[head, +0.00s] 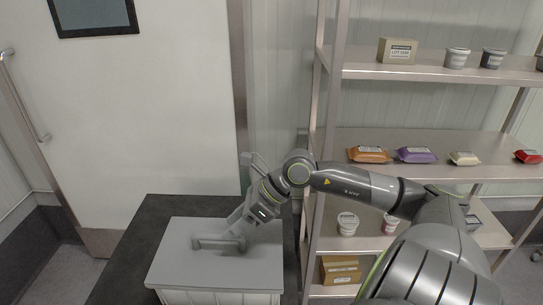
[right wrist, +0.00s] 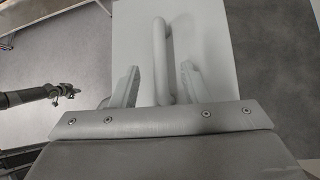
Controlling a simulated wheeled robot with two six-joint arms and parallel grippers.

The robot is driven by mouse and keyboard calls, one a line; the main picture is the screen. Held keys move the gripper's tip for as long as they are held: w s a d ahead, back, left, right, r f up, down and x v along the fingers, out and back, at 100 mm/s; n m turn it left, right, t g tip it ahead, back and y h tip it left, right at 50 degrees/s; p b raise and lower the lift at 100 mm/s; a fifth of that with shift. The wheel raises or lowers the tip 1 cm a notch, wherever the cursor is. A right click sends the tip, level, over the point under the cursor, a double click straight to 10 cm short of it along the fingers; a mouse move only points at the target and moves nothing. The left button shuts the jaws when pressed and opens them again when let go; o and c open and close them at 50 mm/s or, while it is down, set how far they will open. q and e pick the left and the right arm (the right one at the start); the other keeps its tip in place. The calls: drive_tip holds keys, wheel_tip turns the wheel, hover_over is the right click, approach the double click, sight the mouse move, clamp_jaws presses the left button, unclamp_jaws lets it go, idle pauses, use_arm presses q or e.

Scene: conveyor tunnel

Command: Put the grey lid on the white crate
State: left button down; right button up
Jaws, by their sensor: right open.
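The grey lid (head: 180,265) lies flat on top of the white crate (head: 215,298), covering its opening; only a strip of the crate's ribbed front wall shows below the lid edge. The lid has a raised bar handle (head: 215,243), which also shows in the right wrist view (right wrist: 159,40). My right gripper (head: 238,238) is at the handle, coming down from above. In the right wrist view its two fingers (right wrist: 160,82) stand apart, one on each side of the handle, with gaps between. My left gripper (right wrist: 66,91) shows small and far off in the right wrist view; its jaws are too small to judge.
The crate stands on a dark table (head: 150,215). A metal shelf rack (head: 420,143) with packets, tubs and boxes stands close to the right, beside my right arm. A white door (head: 140,120) is behind the table.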

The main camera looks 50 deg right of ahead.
drive_tip(key=shift+v, duration=1.2)
drive_tip(key=p+v, duration=0.9)
drive_tip(key=p, duration=0.1)
drive_tip(key=shift+f, duration=0.1)
idle(0.6)
